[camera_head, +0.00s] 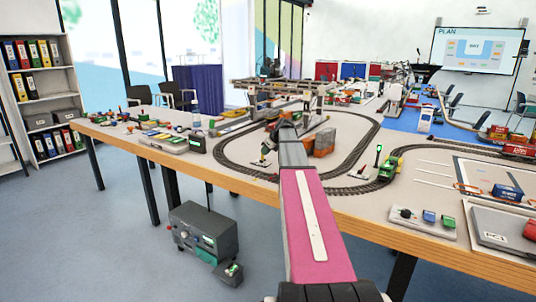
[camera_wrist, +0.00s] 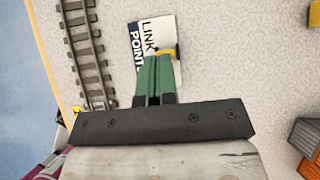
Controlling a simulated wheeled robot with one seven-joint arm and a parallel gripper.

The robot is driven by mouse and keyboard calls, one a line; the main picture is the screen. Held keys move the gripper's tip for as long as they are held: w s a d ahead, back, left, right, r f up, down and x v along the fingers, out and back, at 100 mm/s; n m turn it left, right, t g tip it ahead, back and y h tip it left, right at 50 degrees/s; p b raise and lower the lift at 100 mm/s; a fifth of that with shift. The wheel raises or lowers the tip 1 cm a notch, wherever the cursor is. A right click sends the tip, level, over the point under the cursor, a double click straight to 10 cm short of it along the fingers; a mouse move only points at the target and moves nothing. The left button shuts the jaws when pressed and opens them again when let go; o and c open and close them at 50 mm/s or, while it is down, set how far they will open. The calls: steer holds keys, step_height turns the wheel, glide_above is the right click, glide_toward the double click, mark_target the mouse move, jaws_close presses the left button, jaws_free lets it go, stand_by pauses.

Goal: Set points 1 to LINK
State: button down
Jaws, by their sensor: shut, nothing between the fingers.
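In the wrist view, a white and dark label plate (camera_wrist: 146,32) lies on the speckled tabletop beside a track, with "LINK" and part of "POINT" readable. A yellow piece (camera_wrist: 168,51), perhaps the points lever's handle, shows at the plate's lower right edge, just beyond my fingertips. My gripper (camera_wrist: 157,58) has green fingers, shut together and empty, over the plate's lower edge. They hide part of the plate, and I cannot tell whether they touch the yellow piece.
A railway track (camera_wrist: 88,45) runs left of the plate, near the table edge. Orange and dark crates (camera_wrist: 306,137) stand at the right; an orange one also shows in the head view (camera_head: 324,142). A green locomotive (camera_head: 388,168) and a green signal (camera_head: 378,155) stand right of my arm.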

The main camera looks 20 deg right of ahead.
steer(key=shift+w+a+r+g+h, duration=0.15)
steer(key=shift+w+a+g+h, duration=0.15)
steer(key=shift+w+g+h, duration=0.35)
steer(key=shift+s, duration=0.25)
steer(key=shift+r, duration=0.1)
steer(key=shift+r, duration=0.65)
